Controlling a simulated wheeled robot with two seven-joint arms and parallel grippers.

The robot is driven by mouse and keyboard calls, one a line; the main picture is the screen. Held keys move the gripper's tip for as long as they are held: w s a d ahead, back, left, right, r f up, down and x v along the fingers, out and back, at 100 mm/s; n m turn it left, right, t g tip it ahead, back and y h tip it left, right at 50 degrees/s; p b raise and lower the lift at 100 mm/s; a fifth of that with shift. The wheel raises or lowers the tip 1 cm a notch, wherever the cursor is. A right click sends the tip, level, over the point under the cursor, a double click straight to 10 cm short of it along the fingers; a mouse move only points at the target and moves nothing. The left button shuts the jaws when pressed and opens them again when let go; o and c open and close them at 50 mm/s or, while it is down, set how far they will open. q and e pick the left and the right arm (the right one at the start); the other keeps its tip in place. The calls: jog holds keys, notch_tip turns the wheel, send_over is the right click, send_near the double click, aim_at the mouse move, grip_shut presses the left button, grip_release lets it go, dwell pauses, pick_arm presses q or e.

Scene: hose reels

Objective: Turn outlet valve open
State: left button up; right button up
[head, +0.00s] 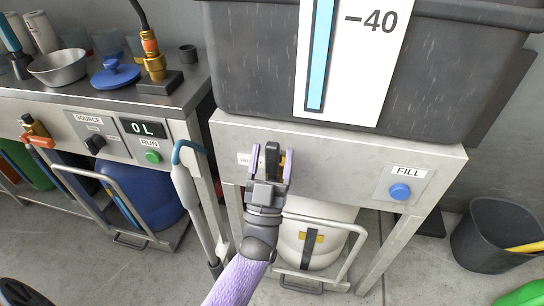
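My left gripper (271,165) reaches up from the bottom centre to the front of the grey metal stand. Its two fingers are apart, with a dark upright piece (272,158) between them that looks like the outlet valve's handle. Gaps show on both sides of it, so the fingers do not appear closed on it. A bit of brass-yellow (288,160) shows by the right finger. A partly covered label (246,159) sits just left of the gripper. The rest of the valve is hidden behind the gripper. My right gripper is not in view.
A dark tank with a level gauge (318,60) stands on the stand (330,140). A blue FILL button (400,191) is to the right. A white drum (335,215) sits below. A steel bench (185,98) with a RUN button is at left, a dark bin (480,245) at right.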

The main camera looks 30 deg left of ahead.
pick_arm(q)
jog(key=shift+s+f, duration=0.1)
jog(key=v, duration=0.9)
jog(key=shift+s+f, duration=0.2)
jog(key=shift+d, duration=0.1)
